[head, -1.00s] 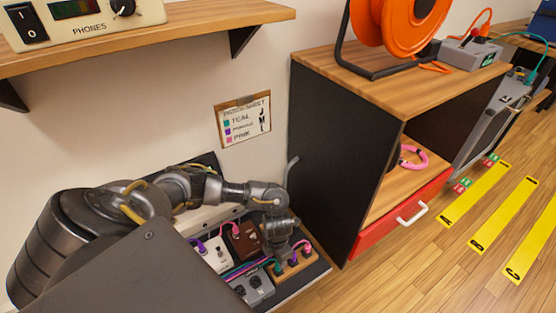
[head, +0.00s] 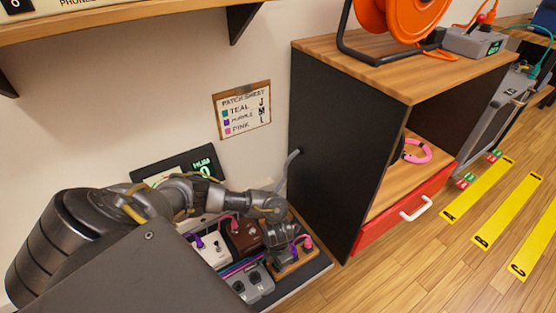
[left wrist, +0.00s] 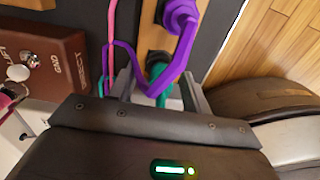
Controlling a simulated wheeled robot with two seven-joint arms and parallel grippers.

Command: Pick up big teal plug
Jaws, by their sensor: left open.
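The teal plug (left wrist: 157,68) shows in the left wrist view, standing in a wooden strip (left wrist: 150,40) on the pedalboard. My left gripper (left wrist: 160,88) is open, with one finger on each side of the teal plug. Whether the fingers touch it I cannot tell. A purple plug (left wrist: 180,15) sits just beyond it, and its purple cable loops down close to the teal plug and fingers. In the head view my left gripper (head: 281,258) is low over the wooden strip and hides the teal plug. My right gripper is not in view.
Pedals crowd the board: a brown one (head: 243,238), a white one (head: 212,251) and a grey one (head: 252,284). A pink plug (head: 307,243) stands at the strip's right end. The black cabinet side (head: 335,155) rises close on the right.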

